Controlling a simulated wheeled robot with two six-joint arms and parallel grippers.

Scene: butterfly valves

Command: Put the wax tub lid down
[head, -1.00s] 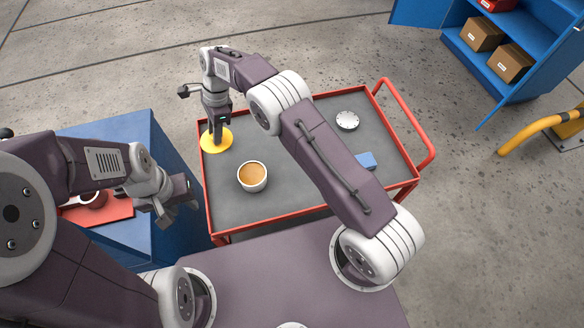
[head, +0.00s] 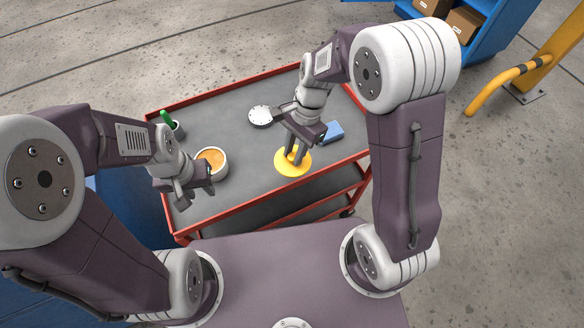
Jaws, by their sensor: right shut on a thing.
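The yellow wax tub lid (head: 284,168) is a flat disc at the front right part of the cart top. My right gripper (head: 294,156) points down over it and is shut on it near its middle. The lid is at or just above the cart surface; I cannot tell whether it touches. The wax tub (head: 213,160), a white round tub with orange-brown wax, stands uncovered to the left. My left gripper (head: 197,194) hangs in front of the tub; its fingers appear apart, with nothing seen between them.
The red-rimmed grey cart (head: 220,105) carries a pale round disc (head: 260,116), a blue block (head: 333,131) behind the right gripper, and a dark cup with a green-handled thing (head: 168,118) at the left. A yellow rail (head: 510,75) stands right. The cart's front middle is clear.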

